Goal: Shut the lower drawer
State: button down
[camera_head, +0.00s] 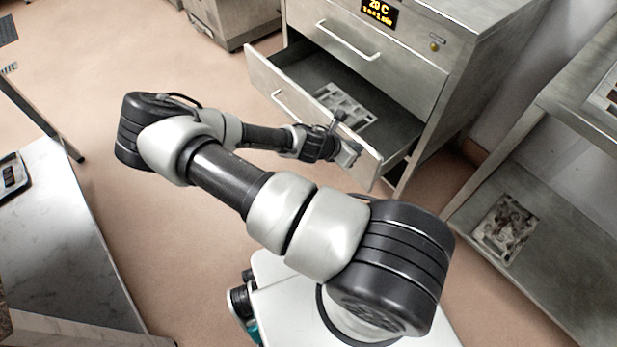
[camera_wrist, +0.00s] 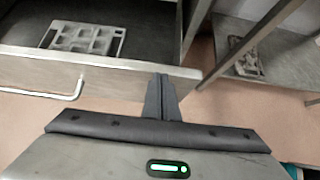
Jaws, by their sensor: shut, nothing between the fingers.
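The lower drawer (camera_head: 275,86) of the metal cabinet is pulled open in the head view, with a grey mould plate (camera_head: 345,105) lying inside. Its front panel and bar handle also show in the wrist view, the handle (camera_wrist: 66,94) left of my fingers. My gripper (camera_head: 350,153) is at the right part of the drawer front in the head view. In the wrist view my gripper (camera_wrist: 161,84) is shut and empty, its fingertips close to the front panel's outer face. I cannot tell whether they touch it. The upper drawer (camera_head: 350,45) is shut.
A metal shelf unit (camera_head: 560,130) stands to the right, with a mould plate (camera_head: 506,228) on its lower shelf. A table (camera_head: 60,240) with a small dark device (camera_head: 12,175) is at the left. The floor (camera_head: 190,260) between is clear.

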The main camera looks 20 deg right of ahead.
jog(key=w+d, duration=0.2)
jog(key=d, duration=0.6)
jog(key=w+d, duration=0.3)
jog(key=d, duration=0.6)
jog(key=shift+w, duration=0.3)
